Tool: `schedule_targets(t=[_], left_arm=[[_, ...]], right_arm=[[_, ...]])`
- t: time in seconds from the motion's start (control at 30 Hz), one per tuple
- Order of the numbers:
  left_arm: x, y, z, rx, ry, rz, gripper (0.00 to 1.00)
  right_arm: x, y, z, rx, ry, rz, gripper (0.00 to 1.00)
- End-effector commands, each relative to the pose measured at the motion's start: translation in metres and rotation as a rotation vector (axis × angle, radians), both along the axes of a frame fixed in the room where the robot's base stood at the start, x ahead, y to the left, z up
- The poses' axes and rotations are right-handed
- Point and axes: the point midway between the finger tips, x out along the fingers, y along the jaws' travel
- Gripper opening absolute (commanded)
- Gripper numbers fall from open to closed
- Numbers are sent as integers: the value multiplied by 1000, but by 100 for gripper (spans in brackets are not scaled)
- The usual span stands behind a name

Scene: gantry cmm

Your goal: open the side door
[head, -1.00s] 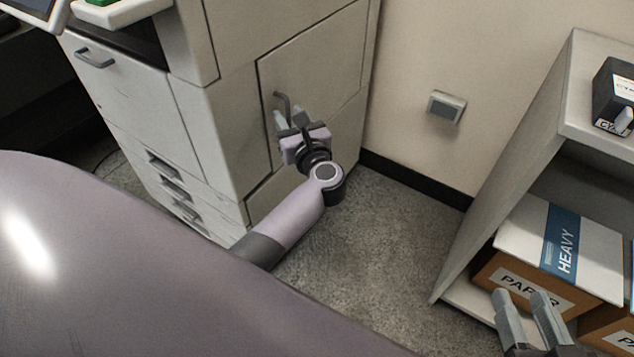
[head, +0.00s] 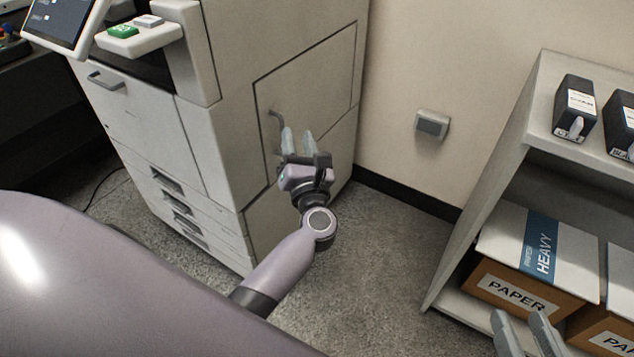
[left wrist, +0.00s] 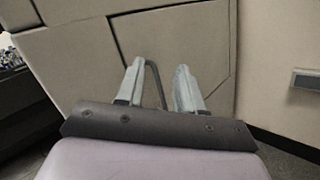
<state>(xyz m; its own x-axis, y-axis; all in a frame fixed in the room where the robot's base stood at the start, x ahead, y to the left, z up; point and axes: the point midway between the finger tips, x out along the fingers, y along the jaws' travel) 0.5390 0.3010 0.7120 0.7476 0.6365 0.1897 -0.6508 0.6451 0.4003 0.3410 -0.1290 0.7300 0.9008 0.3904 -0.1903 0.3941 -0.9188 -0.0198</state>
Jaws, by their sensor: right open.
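The side door (head: 315,85) is a beige panel on the right side of the large office machine. It looks closed, flush with the body. A dark grey bar handle (head: 275,130) stands upright near its left edge. My left gripper (head: 298,138) is open just in front of the door, slightly right of the handle in the head view. In the left wrist view the handle (left wrist: 156,82) shows between the two spread fingers (left wrist: 158,84), beyond or level with their tips; I cannot tell the depth. My right gripper (head: 522,328) is open and empty at the bottom right.
A shelf unit (head: 535,95) at the right holds paper boxes (head: 510,290) and dark cartridge boxes (head: 575,107). A wall socket (head: 432,125) is on the wall behind. The floor (head: 375,250) between machine and shelf is clear.

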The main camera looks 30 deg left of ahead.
Motion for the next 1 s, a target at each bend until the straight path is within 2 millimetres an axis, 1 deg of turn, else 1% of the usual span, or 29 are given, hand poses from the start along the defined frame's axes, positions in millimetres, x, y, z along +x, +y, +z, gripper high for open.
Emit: schedule_targets(t=[0.03, 0.1, 0.33, 0.5, 0.73, 1.0], left_arm=[[-4, -3, 11, 63, 29, -20, 37], [-7, -8, 18, 153, 67, -48, 37], [-20, -29, 37, 453, 196, -136, 37], [-32, -46, 46, 682, 293, -200, 37], [-51, -70, 52, 994, 423, -286, 37], [-80, -93, 50, 1367, 572, -391, 37]], right_arm=[[0, 0, 13, 0, 0, 0, 43], [0, 0, 21, 0, 0, 0, 43], [0, 0, 49, 0, 0, 0, 43], [0, 0, 69, 0, 0, 0, 43], [0, 0, 97, 0, 0, 0, 43], [0, 0, 129, 0, 0, 0, 43]])
